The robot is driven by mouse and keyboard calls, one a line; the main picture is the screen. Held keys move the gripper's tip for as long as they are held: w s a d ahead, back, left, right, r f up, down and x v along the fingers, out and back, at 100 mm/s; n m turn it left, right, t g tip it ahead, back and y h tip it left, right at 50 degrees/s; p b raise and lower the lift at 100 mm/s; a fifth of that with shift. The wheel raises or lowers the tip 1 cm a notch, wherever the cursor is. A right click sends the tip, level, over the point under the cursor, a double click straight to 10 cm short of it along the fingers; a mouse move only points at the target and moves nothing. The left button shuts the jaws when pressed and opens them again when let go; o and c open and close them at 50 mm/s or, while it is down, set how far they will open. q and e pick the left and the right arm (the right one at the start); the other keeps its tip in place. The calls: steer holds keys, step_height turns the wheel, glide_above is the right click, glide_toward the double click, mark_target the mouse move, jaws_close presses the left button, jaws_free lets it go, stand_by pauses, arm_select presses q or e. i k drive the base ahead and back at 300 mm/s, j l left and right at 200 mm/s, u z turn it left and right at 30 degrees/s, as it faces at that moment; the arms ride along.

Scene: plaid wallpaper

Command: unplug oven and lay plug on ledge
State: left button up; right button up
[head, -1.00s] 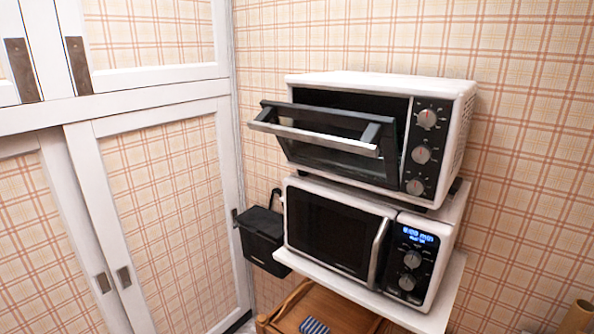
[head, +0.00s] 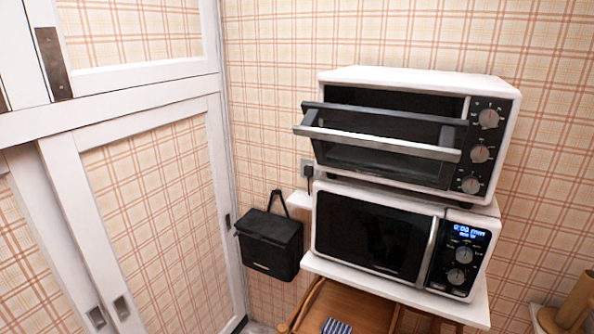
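The white toaster oven (head: 412,78) stands on top of the microwave, with its dark glass door (head: 385,140) hanging partly open. A black plug (head: 308,171) sits at a wall outlet (head: 305,163) just left of the oven; a short dark cord hangs from it and its lower course is hidden. A small white ledge (head: 299,199) shows below the outlet, left of the microwave. Neither of my grippers is in view.
The white microwave (head: 372,232) with a lit display stands on a white shelf (head: 400,291). A black bag (head: 270,243) hangs left of it. An open wooden drawer (head: 365,305) is below. White sliding doors (head: 150,190) fill the left. A wooden cylinder (head: 575,300) stands at lower right.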

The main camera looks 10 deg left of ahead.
mark_target(308, 170)
steer(key=j+z, duration=0.1)
steer(key=j, duration=0.8)
steer(key=i+j+z, duration=0.3)
steer(key=j, duration=0.35)
steer(key=i+j+z, duration=0.15)
steer(key=j, duration=0.2)
steer(key=i, duration=0.05)
